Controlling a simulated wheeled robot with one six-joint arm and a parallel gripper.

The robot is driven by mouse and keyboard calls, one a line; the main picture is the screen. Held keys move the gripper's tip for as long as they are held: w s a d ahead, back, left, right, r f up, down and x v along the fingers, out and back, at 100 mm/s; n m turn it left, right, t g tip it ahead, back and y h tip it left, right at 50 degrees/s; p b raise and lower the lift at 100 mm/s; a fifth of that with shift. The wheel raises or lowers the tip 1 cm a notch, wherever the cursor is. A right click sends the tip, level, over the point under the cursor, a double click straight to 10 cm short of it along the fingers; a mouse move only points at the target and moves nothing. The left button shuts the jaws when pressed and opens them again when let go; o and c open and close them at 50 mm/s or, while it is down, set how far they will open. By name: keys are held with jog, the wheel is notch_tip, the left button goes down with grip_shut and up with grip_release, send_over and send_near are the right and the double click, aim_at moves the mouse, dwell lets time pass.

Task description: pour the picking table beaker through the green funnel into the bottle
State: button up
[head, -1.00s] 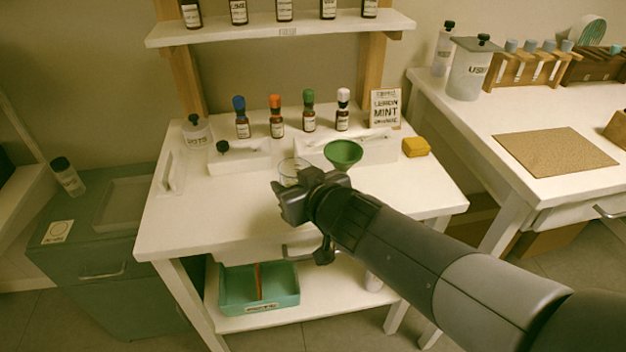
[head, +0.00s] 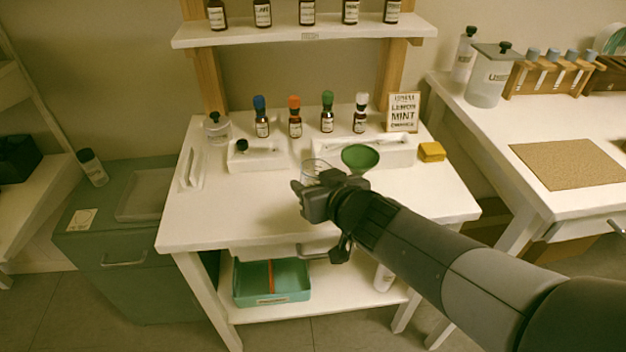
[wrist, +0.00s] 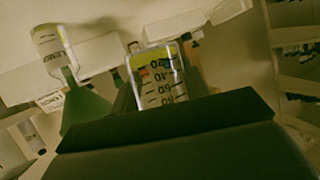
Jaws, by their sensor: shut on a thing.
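My gripper (head: 314,190) is shut on a clear beaker (head: 315,169), held over the front part of the white table (head: 215,222). In the wrist view, the beaker (wrist: 160,85) has dark volume marks and a little yellow liquid at its base; that picture is roughly upside down, and the beaker looks near upright. The green funnel (head: 360,157) is just right of the beaker and apart from it. In the wrist view, the funnel (wrist: 85,108) sits in the neck of a clear labelled bottle (wrist: 52,50). The head view hides most of that bottle.
Several bottles with coloured caps, among them an orange-capped one (head: 295,122), stand behind white holders. A sign (head: 403,111) and a yellow block (head: 431,151) are at the right. A lidded jar (head: 216,127) is at the left. The front left tabletop is clear.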

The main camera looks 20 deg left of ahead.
jog(key=shift+w+d+r+m+g+y+p, duration=0.15)
jog(key=shift+w+d+r+m+g+p, duration=0.25)
jog(key=shift+p, duration=1.3)
jog(key=shift+w+d+r+m+g+y+p, duration=0.15)
jog(key=shift+w+m+p, duration=0.35)
jog(key=shift+p, duration=1.15)
jog(key=shift+w+d+r+m+g+y+p, duration=0.1)
jog(key=shift+r+m+g+p, duration=0.1)
jog(key=shift+r+p, duration=0.55)
jog(key=shift+w+d+r+m+g+y+p, duration=0.15)
jog(key=shift+r+p, duration=0.25)
jog(key=shift+p, duration=0.7)
jog(key=shift+w+a+r+m+g+y+p, duration=0.1)
jog(key=shift+r+m+p, duration=0.15)
jog(key=shift+r+p, duration=0.5)
jog(key=shift+w+d+r+m+g+y+p, duration=0.25)
jog(key=shift+r+p, duration=0.25)
jog(key=shift+p, duration=0.45)
jog(key=shift+w+d+r+m+g+p, duration=0.15)
jog(key=shift+w+r+m+p, duration=0.25)
jog(key=shift+p, duration=0.55)
jog(key=shift+s+r, duration=0.1)
jog(key=shift+r, duration=0.05)
jog(key=m+y, duration=0.1)
jog(key=m, duration=0.1)
jog(key=m+g, duration=0.1)
jog(key=shift+m+g+y+p, duration=0.3)
jog(key=shift+m+y+p, duration=0.05)
jog(key=shift+y+p, duration=0.05)
